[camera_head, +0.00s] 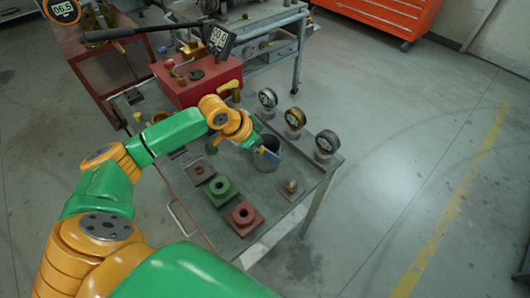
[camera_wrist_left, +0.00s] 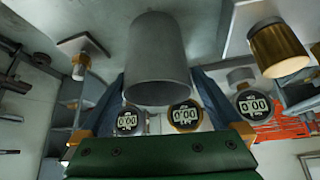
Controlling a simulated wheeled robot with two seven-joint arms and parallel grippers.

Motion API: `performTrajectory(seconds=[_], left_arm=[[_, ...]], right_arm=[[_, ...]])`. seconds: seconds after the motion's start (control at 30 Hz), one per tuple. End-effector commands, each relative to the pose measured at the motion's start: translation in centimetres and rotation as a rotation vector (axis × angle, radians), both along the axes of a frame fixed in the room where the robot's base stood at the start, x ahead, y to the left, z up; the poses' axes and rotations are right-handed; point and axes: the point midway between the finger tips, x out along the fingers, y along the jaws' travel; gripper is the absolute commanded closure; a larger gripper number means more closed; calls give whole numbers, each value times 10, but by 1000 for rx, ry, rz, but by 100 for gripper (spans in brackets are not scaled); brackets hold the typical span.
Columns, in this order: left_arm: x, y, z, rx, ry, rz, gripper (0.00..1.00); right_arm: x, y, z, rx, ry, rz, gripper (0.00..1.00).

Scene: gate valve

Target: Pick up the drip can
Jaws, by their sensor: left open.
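The drip can is a plain grey cylinder (camera_head: 264,160) standing on the bench top near its right edge, partly hidden by my left gripper. In the left wrist view the drip can (camera_wrist_left: 157,60) fills the upper middle, and the picture looks upside down. My left gripper (camera_head: 266,152) is at the can's rim in the head view. In the left wrist view the open left gripper (camera_wrist_left: 163,100) has its blue fingers on either side of the can. I cannot tell whether they touch it. My right gripper is not in view.
Several round gauges, one of them dark-rimmed (camera_head: 327,143), stand along the bench's right edge. A red box (camera_head: 197,80) is at the back. Red (camera_head: 243,215) and green (camera_head: 222,189) flanged blocks sit in front-left of the can, with a small brass fitting (camera_head: 291,187) in front-right.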

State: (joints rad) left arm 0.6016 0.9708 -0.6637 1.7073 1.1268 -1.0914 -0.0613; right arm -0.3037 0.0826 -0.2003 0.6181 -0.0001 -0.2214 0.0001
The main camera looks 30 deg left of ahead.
Motion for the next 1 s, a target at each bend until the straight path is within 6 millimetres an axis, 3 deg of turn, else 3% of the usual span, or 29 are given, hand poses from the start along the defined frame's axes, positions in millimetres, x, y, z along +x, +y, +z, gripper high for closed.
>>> performTrajectory(seconds=[0.13, 0.37, 0.47, 0.63, 0.87, 1.0], left_arm=[[11, -7, -21, -2, 1, 0, 0], [13, -7, -25, 1, -1, 0, 0], [13, -7, -24, 1, -1, 0, 22], [13, -7, -24, 1, -1, 0, 68], [13, -7, -23, 1, -1, 0, 70], [14, -7, -13, 0, -4, -1, 70]], right_arm=[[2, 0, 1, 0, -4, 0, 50], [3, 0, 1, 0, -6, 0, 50], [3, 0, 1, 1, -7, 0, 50], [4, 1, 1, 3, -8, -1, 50], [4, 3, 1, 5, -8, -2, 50], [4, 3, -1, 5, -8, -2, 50]])
